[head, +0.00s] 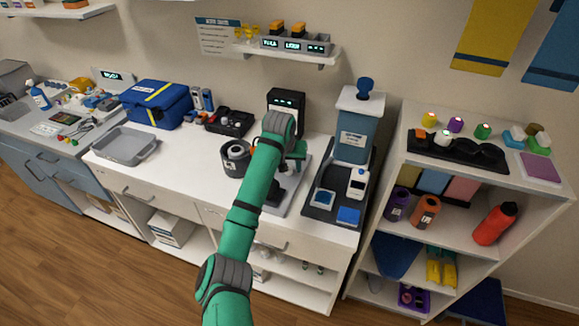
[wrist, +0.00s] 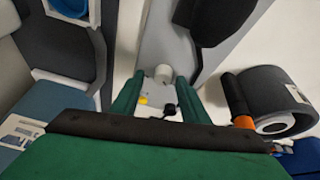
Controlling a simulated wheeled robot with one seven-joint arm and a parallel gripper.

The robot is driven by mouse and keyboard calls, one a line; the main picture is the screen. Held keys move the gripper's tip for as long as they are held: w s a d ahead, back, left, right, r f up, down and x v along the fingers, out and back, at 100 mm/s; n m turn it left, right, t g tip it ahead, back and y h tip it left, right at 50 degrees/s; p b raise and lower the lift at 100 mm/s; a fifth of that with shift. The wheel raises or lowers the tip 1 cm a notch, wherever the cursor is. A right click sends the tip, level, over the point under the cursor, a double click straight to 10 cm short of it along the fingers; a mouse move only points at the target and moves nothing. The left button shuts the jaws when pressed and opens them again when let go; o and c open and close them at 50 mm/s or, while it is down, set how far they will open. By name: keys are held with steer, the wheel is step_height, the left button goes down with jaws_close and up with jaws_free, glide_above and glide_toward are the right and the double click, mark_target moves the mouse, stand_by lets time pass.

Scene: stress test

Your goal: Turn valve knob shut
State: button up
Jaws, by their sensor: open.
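In the wrist view my gripper (wrist: 158,94) is open, with two green fingers spread apart over a light grey plate (wrist: 152,40). A small whitish round knob (wrist: 162,74) stands just beyond and between the fingertips, with visible gaps on both sides. A yellow dot (wrist: 143,100) and a small black piece (wrist: 170,108) also show between the fingers. I cannot tell for sure which part is the valve knob. In the head view my gripper (head: 297,158) is at the dark machine (head: 287,98) on the counter, mostly hidden by my green arm.
A dark grey cylinder (head: 236,158) stands close left of my gripper; it shows at right in the wrist view (wrist: 268,98). A blue tank (head: 353,135) with a blue top knob (head: 365,84) stands right on a dark tray (head: 322,207). The counter front (head: 195,180) is clear.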

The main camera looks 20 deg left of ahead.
steer(key=shift+s+a+f, duration=0.1)
steer(key=shift+a+f, duration=0.15)
steer(key=shift+a, duration=0.1)
steer(key=shift+d, duration=0.1)
jaws_close()
steer(key=m+h, duration=0.1)
steer(key=m, duration=0.3)
steer(key=shift+w+m+h, duration=0.2)
steer(key=shift+m+h, duration=0.2)
steer(key=m, duration=0.2)
steer(key=m+g+h, duration=0.1)
steer(key=m, duration=0.1)
steer(key=shift+w+a+r+h, duration=0.1)
steer(key=shift+a+h, duration=0.1)
steer(key=shift+h, duration=0.1)
steer(key=m+g, duration=0.1)
steer(key=m, duration=0.1)
steer(key=m+h, duration=0.1)
steer(key=m, duration=0.2)
steer(key=shift+w+g, duration=0.15)
steer(key=shift+g, duration=0.25)
steer(key=shift+w+m+g, duration=0.1)
steer(key=shift+m+g, duration=0.4)
steer(key=shift+m, duration=1.1)
steer(key=shift+m+g, duration=0.3)
steer(key=shift+m, duration=0.3)
